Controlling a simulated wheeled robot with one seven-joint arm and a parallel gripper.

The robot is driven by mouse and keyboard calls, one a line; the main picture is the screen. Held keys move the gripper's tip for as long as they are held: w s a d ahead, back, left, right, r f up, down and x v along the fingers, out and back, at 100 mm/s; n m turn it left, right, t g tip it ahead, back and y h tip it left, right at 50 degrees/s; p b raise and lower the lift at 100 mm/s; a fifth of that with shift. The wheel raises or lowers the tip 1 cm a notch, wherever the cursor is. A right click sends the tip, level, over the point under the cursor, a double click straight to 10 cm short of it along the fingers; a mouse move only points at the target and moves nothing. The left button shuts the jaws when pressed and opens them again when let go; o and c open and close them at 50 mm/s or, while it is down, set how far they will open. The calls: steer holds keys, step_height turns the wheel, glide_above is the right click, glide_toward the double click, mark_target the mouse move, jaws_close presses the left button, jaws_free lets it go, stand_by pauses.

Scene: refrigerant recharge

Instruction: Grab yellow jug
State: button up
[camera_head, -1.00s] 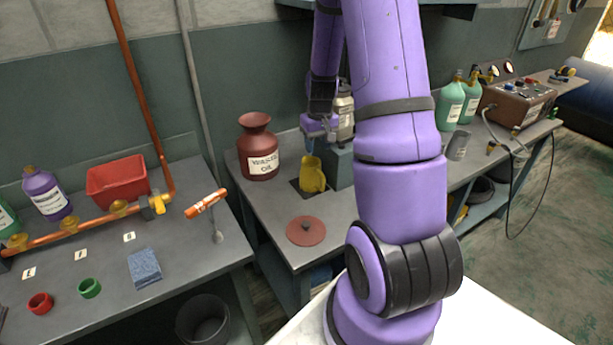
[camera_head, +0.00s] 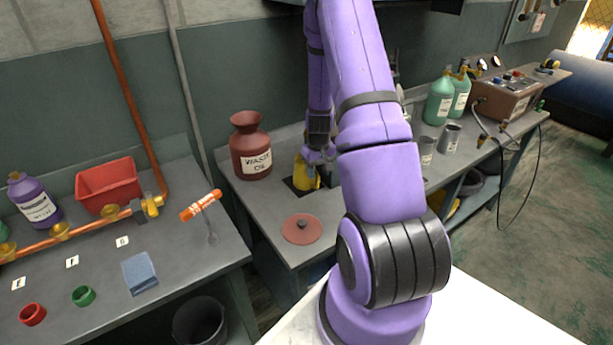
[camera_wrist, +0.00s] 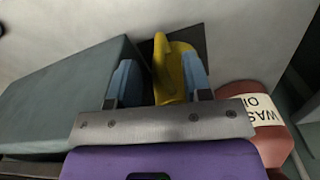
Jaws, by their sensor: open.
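The yellow jug (camera_head: 306,174) stands on a dark square mat on the middle bench, just right of the waste oil jar. In the wrist view the jug (camera_wrist: 178,68) shows between the two blue fingers of my gripper (camera_wrist: 162,84), with its raised handle part toward the left finger. My gripper (camera_head: 318,160) is down at the jug in the head view and partly covers it. The fingers are apart, one on each side of the jug. I cannot tell whether either finger touches it.
The dark red waste oil jar (camera_head: 250,148) stands close left of the jug; it also shows in the wrist view (camera_wrist: 262,125). A grey-green block (camera_wrist: 70,95) is close on the other side. A red round lid (camera_head: 301,229) lies in front. Green bottles (camera_head: 440,100) stand farther right.

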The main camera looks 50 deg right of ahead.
mark_target(317, 186)
steer(key=shift+w+f, duration=0.15)
steer(key=shift+f, duration=2.2)
steer(key=shift+c, duration=0.2)
jaws_close()
